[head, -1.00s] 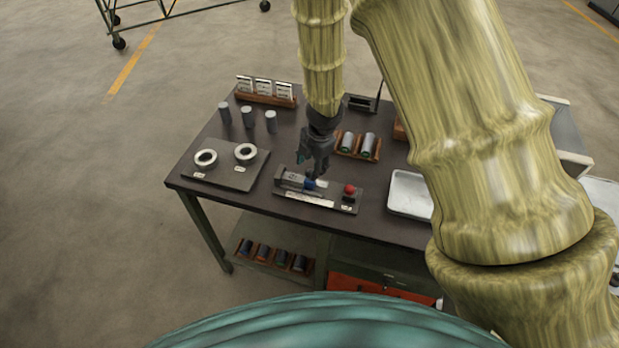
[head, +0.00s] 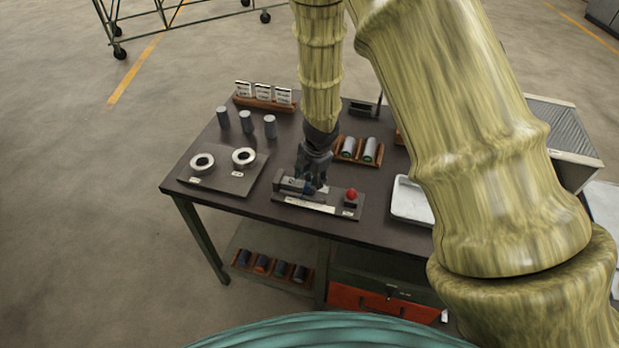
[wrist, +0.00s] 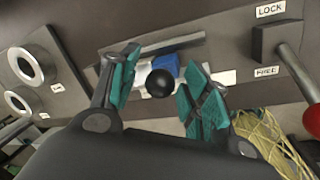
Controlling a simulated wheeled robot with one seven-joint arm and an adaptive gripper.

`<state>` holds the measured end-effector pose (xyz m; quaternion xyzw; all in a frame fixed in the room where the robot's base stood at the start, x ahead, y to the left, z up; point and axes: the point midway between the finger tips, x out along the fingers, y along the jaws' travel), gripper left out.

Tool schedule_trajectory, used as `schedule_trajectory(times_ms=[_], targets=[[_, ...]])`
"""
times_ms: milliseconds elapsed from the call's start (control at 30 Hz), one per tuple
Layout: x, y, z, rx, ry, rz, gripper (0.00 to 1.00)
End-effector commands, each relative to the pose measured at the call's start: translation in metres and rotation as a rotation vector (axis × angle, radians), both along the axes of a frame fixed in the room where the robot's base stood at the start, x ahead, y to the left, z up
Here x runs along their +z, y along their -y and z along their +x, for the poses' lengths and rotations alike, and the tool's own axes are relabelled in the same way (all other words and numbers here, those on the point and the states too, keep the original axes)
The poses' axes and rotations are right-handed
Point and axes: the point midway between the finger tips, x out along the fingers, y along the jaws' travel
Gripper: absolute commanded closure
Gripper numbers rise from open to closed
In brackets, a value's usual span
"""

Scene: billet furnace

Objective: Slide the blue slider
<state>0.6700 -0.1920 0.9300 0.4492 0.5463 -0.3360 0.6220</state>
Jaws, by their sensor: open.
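The blue slider (wrist: 165,68) shows in the wrist view as a blue block with a black round knob (wrist: 160,83) in front of it. It sits on a pale strip of a grey fixture panel (head: 345,211) at the table's front edge. My gripper (wrist: 158,92) is open, with one teal-padded finger on each side of the knob and slider. I cannot tell whether either finger touches them. In the head view my gripper (head: 312,180) is low over the fixture and hides much of the slider.
A red-knobbed lever (head: 351,195) stands at the panel's right, beside LOCK and FREE labels in the wrist view. A plate with two white rings (head: 243,157) lies left. Grey cylinders (head: 246,122) stand behind it. A white tray (head: 410,203) is to the right.

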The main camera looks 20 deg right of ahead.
Motion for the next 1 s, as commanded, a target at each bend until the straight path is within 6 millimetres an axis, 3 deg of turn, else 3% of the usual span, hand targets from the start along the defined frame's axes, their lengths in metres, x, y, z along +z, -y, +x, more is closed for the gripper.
schedule_trajectory(times_ms=[33,267,467,700,1000], targets=[[0.0,0.0,0.0,0.0,0.0,0.0,0.58],[0.0,0.0,0.0,0.0,0.0,0.0,1.0],[-0.001,0.002,-0.001,0.0,-0.001,0.0,1.0],[-0.003,0.025,-0.017,-0.002,-0.001,-0.001,1.0],[-0.001,0.033,-0.022,-0.002,-0.001,-0.002,1.0]])
